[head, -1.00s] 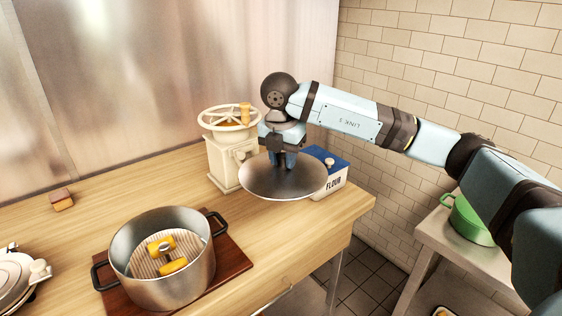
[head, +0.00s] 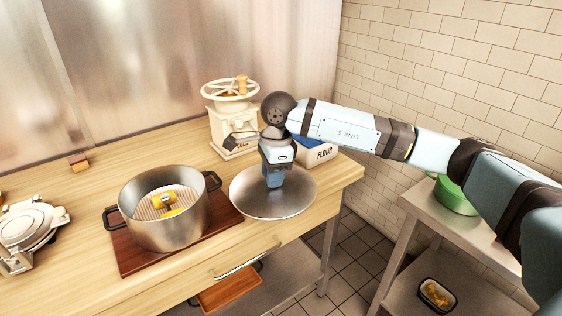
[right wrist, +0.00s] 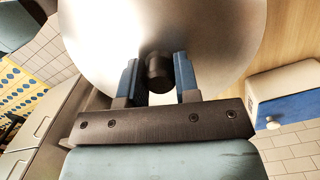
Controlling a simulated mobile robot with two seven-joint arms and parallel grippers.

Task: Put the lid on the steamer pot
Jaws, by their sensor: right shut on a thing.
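The steamer pot (head: 172,224) stands open on a dark red wooden board (head: 128,254) on the counter, with a ribbed rack and yellow pieces inside. The lid (head: 268,207) is a wide steel disc, held roughly level to the right of the pot. My right gripper (head: 273,177) is over the lid's middle, shut on its knob. The right wrist view shows both fingers on either side of the dark knob (right wrist: 159,70). The lid looks close above the counter or level with it; the exact gap cannot be told. My left gripper is not in view.
A cream grinder with a wheel (head: 231,118) and a flour box (head: 314,150) stand behind the lid. A waffle-iron-like appliance (head: 30,226) is at the left. A small wooden block (head: 78,162) lies at the back. A green pot (head: 454,196) sits on a side table.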

